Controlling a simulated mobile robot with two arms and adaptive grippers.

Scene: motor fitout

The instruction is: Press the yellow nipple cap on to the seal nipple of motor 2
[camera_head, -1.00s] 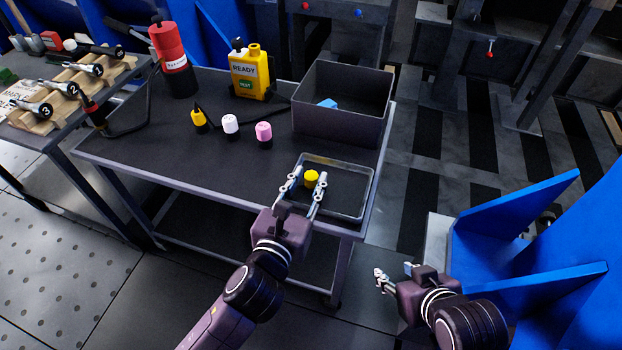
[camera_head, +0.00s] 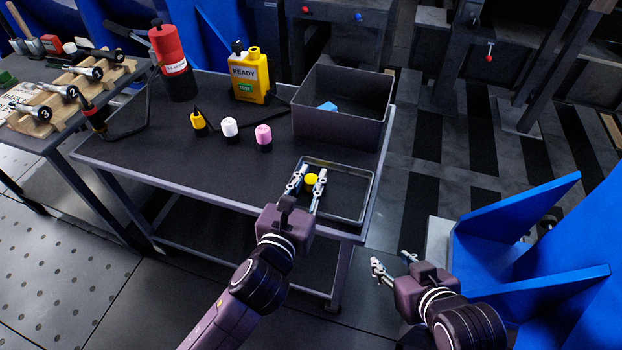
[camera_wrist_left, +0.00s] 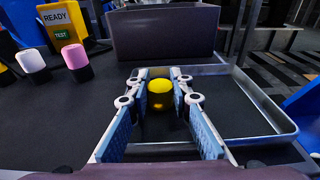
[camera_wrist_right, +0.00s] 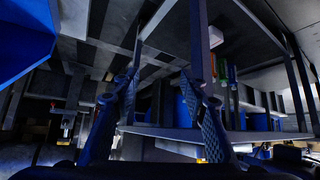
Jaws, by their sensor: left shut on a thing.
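The yellow nipple cap (camera_head: 311,179) is a small round yellow piece at the shallow metal tray (camera_head: 347,217) on the dark cart. My left gripper (camera_head: 311,178) is shut on it, with one finger on each side. The cap also shows between the fingertips in the left wrist view (camera_wrist_left: 160,93). Whether it touches the tray floor I cannot tell. Silver cylindrical pieces, one marked 2 (camera_head: 62,91), lie on wooden rests on the left bench; I cannot make out a seal nipple. My right gripper (camera_head: 391,261) is open and empty, off the cart's right side.
A dark open bin (camera_head: 338,124) holding something blue stands behind the tray. Yellow, white (camera_head: 230,128) and pink (camera_head: 263,137) capped pieces stand mid-cart. A yellow READY container (camera_head: 249,80) and a red bottle (camera_head: 170,50) are behind. Blue panels (camera_head: 520,220) stand near my right arm.

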